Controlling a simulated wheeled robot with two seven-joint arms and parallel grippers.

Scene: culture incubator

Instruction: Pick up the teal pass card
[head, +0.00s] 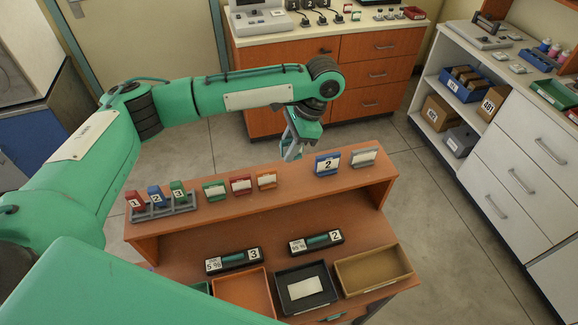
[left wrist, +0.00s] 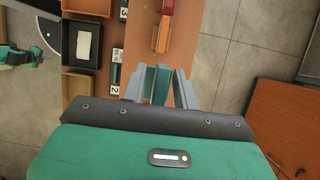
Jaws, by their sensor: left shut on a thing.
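My left gripper (head: 290,153) is at the rear edge of the upper shelf, in the gap between the orange card and the blue card marked 2. In the left wrist view, its two grey fingers (left wrist: 159,88) are shut on the teal pass card (left wrist: 161,84), which stands between them. In the head view the card is mostly hidden by the gripper, and I cannot tell whether it still touches the shelf.
The wooden shelf (head: 270,201) holds a green card (head: 215,190), a red card (head: 241,184), an orange card (head: 266,180), a blue card (head: 327,164) and a grey-white card (head: 364,157). A numbered rack (head: 163,213) stands left. Trays, including a black tray (head: 283,294), lie in front.

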